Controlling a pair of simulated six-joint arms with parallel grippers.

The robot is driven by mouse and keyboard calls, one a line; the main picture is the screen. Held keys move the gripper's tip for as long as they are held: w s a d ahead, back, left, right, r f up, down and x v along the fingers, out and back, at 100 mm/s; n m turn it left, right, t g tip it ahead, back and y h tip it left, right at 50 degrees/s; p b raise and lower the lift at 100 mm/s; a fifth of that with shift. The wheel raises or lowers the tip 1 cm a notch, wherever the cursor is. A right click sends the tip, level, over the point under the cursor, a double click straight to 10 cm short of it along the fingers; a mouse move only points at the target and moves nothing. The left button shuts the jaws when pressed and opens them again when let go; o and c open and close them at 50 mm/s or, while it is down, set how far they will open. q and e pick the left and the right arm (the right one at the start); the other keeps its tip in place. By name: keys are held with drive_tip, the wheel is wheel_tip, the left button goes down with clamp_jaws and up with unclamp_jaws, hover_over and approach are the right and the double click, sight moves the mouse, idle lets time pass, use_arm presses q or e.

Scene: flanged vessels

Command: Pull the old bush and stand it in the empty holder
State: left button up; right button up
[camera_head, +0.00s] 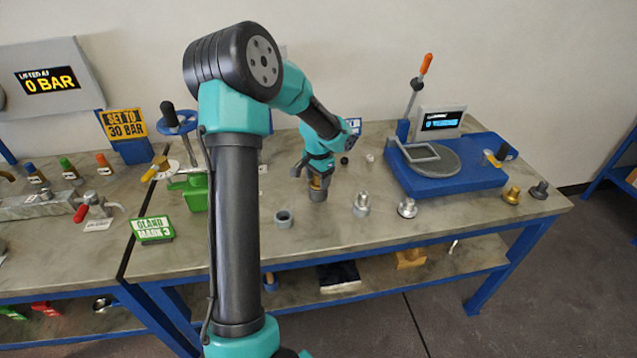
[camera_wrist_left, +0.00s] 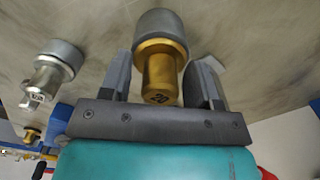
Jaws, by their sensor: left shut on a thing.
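A brass bush (camera_wrist_left: 159,72) stands between the two fingers of my left gripper (camera_wrist_left: 165,85) in the left wrist view. Its flange meets a grey cylindrical holder (camera_wrist_left: 165,25); I cannot tell how deep it sits there. In the head view my left gripper (camera_head: 317,180) points down over the bench, shut on the brass bush, with the grey holder (camera_head: 318,194) just below. An empty grey ring-shaped holder (camera_head: 284,218) stands to the left and nearer the front. My right gripper is not in view.
A silver bush (camera_head: 362,199) stands in a grey holder to the right, with a silver flanged part (camera_head: 407,208) beside it. A blue press-like stand (camera_head: 450,170) is at the right. A green sign (camera_head: 152,229) and a green block (camera_head: 195,192) stand left.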

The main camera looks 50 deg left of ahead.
use_arm(q)
drive_tip(key=shift+r, duration=0.2)
drive_tip(key=shift+r, duration=1.45)
drive_tip(key=shift+r, duration=2)
